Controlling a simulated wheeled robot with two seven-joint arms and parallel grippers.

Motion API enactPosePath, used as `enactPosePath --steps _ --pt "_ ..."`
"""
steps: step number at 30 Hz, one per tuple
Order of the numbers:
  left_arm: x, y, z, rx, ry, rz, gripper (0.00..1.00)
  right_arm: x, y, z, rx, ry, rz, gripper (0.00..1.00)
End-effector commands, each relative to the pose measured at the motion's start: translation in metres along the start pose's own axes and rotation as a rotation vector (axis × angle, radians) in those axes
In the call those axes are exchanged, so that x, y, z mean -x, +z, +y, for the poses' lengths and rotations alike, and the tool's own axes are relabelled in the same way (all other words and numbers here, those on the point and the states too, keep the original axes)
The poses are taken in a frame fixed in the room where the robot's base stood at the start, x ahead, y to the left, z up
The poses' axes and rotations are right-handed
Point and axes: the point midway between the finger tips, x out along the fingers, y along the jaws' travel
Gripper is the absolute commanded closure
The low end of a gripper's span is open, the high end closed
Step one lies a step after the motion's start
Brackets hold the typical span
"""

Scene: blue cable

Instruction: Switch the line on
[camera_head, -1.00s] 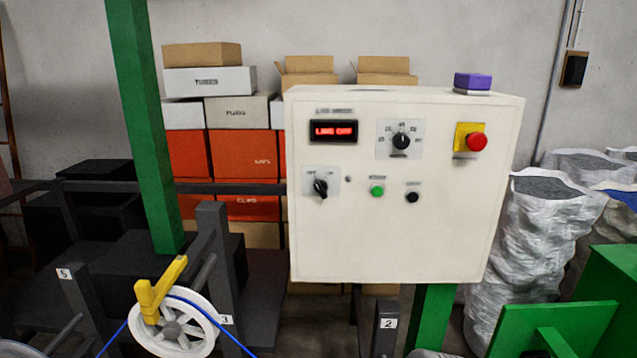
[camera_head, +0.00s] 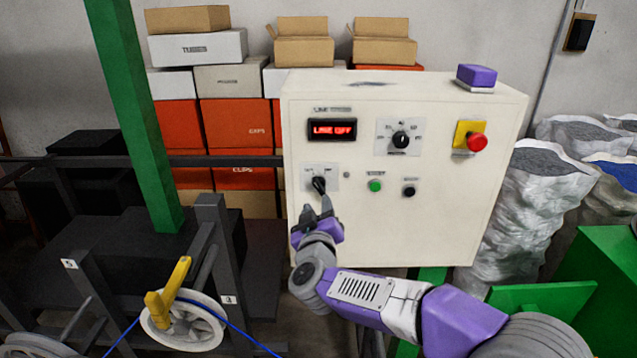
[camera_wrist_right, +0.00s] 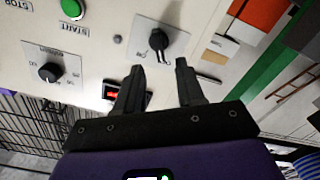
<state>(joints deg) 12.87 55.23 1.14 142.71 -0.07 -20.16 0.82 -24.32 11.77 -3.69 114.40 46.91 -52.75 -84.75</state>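The cream control box (camera_head: 430,230) faces me, its red display (camera_head: 332,129) apparently reading LINE OFF. The black rotary switch (camera_head: 319,184) sits at the panel's lower left, on a grey plate; it also shows in the right wrist view (camera_wrist_right: 158,40). The green start button (camera_head: 376,186) and a dark stop button (camera_head: 409,192) are to its right. My right gripper (camera_head: 319,204) is just below the switch in the head view. In the wrist view its fingers (camera_wrist_right: 158,75) are apart and empty, with the switch beyond their tips. My left gripper is not in view.
A second dial (camera_head: 400,140) and a red emergency button (camera_head: 477,142) on yellow are on the panel. A purple-topped block (camera_head: 476,76) sits on the box. A white reel (camera_head: 190,325) with blue cable is at lower left. A green post (camera_head: 135,110) stands left.

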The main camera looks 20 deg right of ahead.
Motion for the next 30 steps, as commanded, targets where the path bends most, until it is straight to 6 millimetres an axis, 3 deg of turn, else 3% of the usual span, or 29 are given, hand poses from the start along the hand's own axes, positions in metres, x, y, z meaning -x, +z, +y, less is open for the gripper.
enactPosePath --steps 15,26,30 --pt "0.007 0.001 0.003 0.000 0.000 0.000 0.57 -0.067 -0.002 0.003 0.005 0.007 -0.001 0.62" --pt "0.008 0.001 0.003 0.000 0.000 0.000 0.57 -0.074 -0.002 0.003 0.005 0.006 0.001 0.62" --pt "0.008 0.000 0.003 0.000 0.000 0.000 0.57 -0.074 -0.002 0.003 0.005 0.006 0.001 0.82"
